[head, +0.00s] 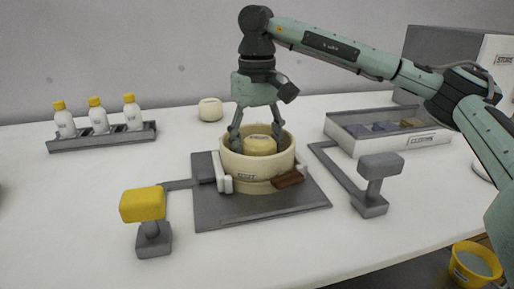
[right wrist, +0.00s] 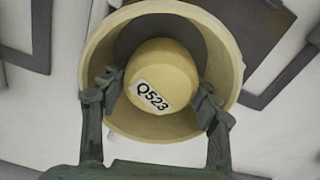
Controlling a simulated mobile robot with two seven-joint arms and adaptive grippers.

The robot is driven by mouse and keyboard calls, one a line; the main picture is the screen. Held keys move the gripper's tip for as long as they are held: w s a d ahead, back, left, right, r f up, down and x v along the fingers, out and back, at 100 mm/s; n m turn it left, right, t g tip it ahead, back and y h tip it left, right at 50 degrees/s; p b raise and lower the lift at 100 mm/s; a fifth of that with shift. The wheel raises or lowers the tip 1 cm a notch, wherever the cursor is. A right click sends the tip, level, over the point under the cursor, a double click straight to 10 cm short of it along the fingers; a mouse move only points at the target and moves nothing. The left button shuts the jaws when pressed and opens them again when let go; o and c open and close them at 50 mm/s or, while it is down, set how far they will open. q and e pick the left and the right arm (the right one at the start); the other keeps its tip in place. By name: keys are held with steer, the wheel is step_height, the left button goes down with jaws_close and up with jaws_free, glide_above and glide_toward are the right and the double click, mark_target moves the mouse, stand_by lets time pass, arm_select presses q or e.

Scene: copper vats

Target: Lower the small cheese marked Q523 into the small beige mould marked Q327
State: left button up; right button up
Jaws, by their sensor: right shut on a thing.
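The small pale-yellow cheese (head: 260,146) sits within the opening of the round beige mould (head: 257,178), its top near the rim. In the right wrist view the cheese (right wrist: 163,75) shows its Q523 label, with the mould's wall (right wrist: 225,50) around it and a dark gap at the top. The mould's front label is too small to read surely. My right gripper (head: 257,138) reaches down from above, shut on the cheese; its fingers (right wrist: 159,98) flank it inside the rim. Whether the cheese touches the mould's floor is hidden. My left gripper is not in view.
The mould stands on a dark board (head: 215,211), between a white block (head: 222,178) and a brown block (head: 288,179). Behind are a bottle rack (head: 105,137), a pale round object (head: 210,109) and a tray (head: 400,143).

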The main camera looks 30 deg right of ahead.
steer(key=shift+f+b, duration=0.55)
steer(key=shift+f, duration=0.2)
stand_by(0.7)
steer(key=o, duration=1.7)
steer(key=shift+o, duration=0.2)
step_height(320, 180, up, 12)
